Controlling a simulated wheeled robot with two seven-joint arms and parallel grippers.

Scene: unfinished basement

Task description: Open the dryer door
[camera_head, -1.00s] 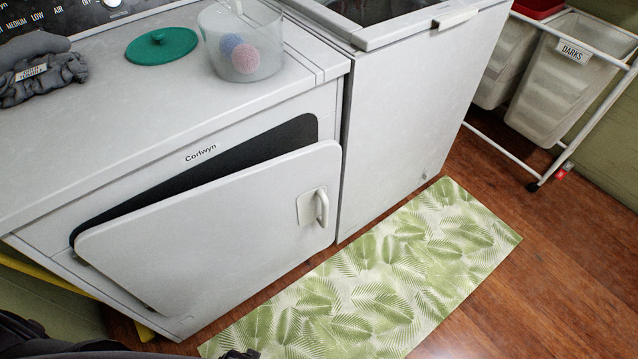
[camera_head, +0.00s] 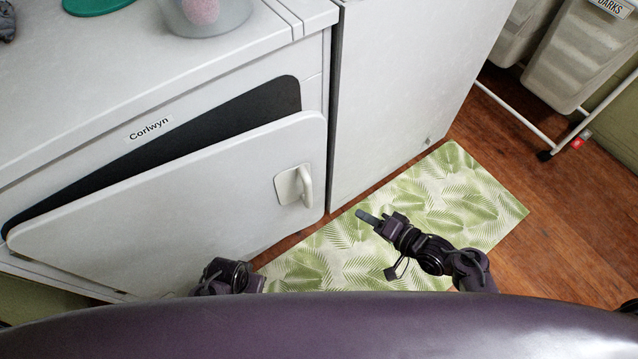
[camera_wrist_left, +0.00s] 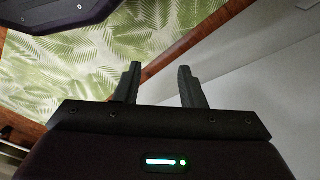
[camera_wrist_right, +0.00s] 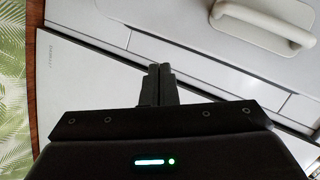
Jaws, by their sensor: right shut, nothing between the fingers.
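The white dryer door (camera_head: 170,205) stands ajar on the Corlwyn dryer. A dark wedge-shaped opening (camera_head: 235,112) shows above it, widest toward the right. The door handle (camera_head: 304,186) is a white bar near the door's right edge; it also shows at the upper right of the right wrist view (camera_wrist_right: 295,38). My right gripper (camera_head: 362,214) is shut and empty, right of the handle and apart from it, over the mat. My left gripper (camera_wrist_left: 158,85) is open and empty in the left wrist view. In the head view only part of my left arm shows, below the door.
A white appliance (camera_head: 395,95) stands right of the dryer. A green leaf-pattern mat (camera_head: 465,190) lies on the wooden floor. A hamper cart (camera_head: 515,115) stands at the right. A clear container (camera_head: 228,18) sits on the dryer top.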

